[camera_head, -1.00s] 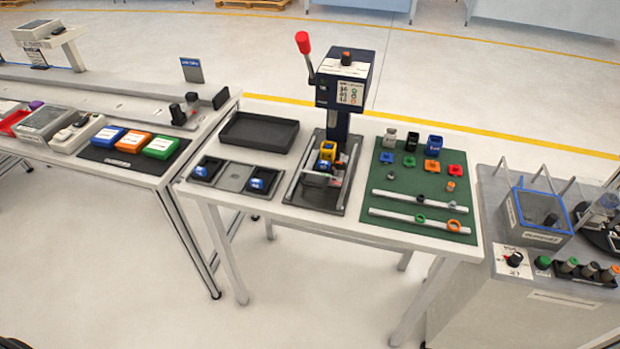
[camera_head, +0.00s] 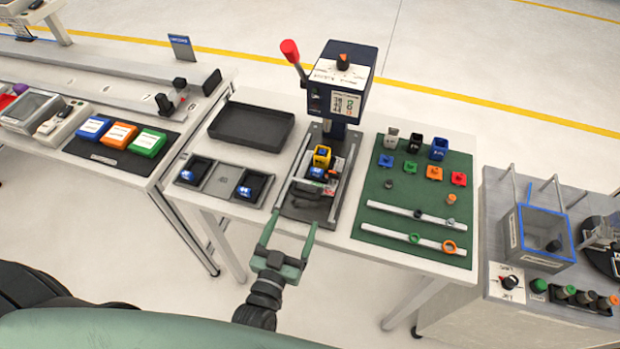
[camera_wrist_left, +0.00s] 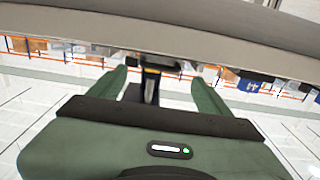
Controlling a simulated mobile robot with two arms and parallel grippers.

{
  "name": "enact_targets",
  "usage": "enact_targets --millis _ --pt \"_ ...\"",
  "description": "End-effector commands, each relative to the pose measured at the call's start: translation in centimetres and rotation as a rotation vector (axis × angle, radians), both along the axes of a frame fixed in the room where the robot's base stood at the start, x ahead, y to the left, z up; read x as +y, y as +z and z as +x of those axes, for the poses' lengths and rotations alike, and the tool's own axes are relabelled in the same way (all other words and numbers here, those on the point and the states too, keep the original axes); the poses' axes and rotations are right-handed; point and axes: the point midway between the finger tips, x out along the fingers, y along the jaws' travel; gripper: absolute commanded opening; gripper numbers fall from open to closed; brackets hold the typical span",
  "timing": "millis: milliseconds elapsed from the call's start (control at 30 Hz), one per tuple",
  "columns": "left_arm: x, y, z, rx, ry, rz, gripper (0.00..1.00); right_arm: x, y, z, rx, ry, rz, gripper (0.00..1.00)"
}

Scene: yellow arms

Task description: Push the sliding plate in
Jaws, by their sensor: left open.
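The press (camera_head: 345,75) is a dark blue box on a post with a red-knobbed lever. Below it, the sliding plate (camera_head: 312,204) lies between two metal rails on a dark base, with a bar handle across its front side. A yellow block (camera_head: 321,157) and a blue block (camera_head: 317,173) sit on it. My left gripper (camera_head: 295,218) is open and empty, just in front of the table's front edge, pointing toward the plate and apart from it. Its open fingers (camera_wrist_left: 160,80) also show in the left wrist view, beneath the table edge. My right gripper is not in view.
A black tray (camera_head: 252,143) and a grey holder with blue parts (camera_head: 222,178) lie left of the press. A green mat (camera_head: 400,245) with coloured parts and two rods lies right. The table's front edge (camera_head: 350,248) is close to my gripper.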

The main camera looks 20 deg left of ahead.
Motion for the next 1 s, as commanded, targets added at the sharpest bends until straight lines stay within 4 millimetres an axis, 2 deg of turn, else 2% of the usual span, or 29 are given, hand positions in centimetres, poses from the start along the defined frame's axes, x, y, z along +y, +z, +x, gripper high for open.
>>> enact_targets --millis 100,167,400,467,567,800,933,967,1000 --pt "0.0 0.1 0.5 -0.004 0.002 -0.001 0.78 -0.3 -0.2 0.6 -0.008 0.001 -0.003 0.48" --pt "0.0 0.0 1.1 -0.004 0.002 -0.001 0.78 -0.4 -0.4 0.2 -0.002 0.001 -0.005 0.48" --pt "-0.2 -0.1 5.0 -0.005 0.002 -0.001 0.78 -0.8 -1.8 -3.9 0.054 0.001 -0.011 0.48" --pt "-0.2 -0.1 5.9 -0.004 0.001 -0.002 0.78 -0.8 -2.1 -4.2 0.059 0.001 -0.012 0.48" --pt "-0.2 -0.1 7.0 -0.004 0.002 -0.001 0.78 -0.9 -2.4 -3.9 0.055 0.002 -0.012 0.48" --pt "-0.2 0.0 7.8 -0.001 0.001 0.0 0.78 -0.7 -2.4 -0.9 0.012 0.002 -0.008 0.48" --pt "-0.3 0.0 7.8 -0.001 0.001 0.0 0.78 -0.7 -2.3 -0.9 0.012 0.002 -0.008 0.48" --pt "-0.3 0.0 7.8 -0.001 0.001 0.0 0.76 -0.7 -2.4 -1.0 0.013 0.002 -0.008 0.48" --pt "-0.3 0.0 7.8 -0.001 0.001 0.0 0.64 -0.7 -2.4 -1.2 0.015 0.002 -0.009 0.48"
